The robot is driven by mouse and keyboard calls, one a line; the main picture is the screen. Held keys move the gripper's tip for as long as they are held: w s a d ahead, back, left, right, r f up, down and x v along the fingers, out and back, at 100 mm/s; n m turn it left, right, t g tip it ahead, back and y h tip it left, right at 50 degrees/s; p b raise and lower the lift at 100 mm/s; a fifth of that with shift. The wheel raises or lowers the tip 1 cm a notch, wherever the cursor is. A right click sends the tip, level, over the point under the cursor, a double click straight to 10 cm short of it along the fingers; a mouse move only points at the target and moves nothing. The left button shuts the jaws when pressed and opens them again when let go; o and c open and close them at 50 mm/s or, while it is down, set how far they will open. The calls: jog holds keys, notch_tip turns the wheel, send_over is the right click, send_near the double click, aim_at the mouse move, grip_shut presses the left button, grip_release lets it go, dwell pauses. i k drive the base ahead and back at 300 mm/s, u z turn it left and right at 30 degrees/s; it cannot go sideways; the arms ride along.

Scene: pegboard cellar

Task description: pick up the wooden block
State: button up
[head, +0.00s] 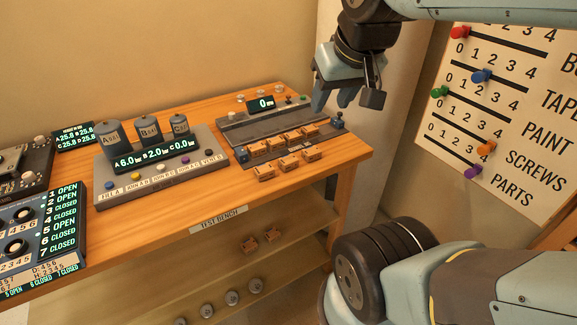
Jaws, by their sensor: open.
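Several small orange-brown blocks (289,162) with dark ends sit in rows on the right part of the wooden bench, in front of a grey track device. They look alike at this size, and I cannot tell which, if any, is the wooden block.
The track device (236,131) with a small display stands behind the blocks. A grey panel (180,185) with three dark canisters stands to the left, and dark control boxes (38,225) further left. A pegged board (500,110) hangs at right. Bare bench lies along the front right edge.

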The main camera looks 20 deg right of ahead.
aim_at(287, 163)
jog(key=z, duration=0.25)
jog(key=k, duration=0.15)
jog(key=z, duration=1.25)
jog(key=k, duration=1.7)
jog(key=u, duration=1.2)
jog(key=i, duration=1)
jog(key=u, duration=0.05)
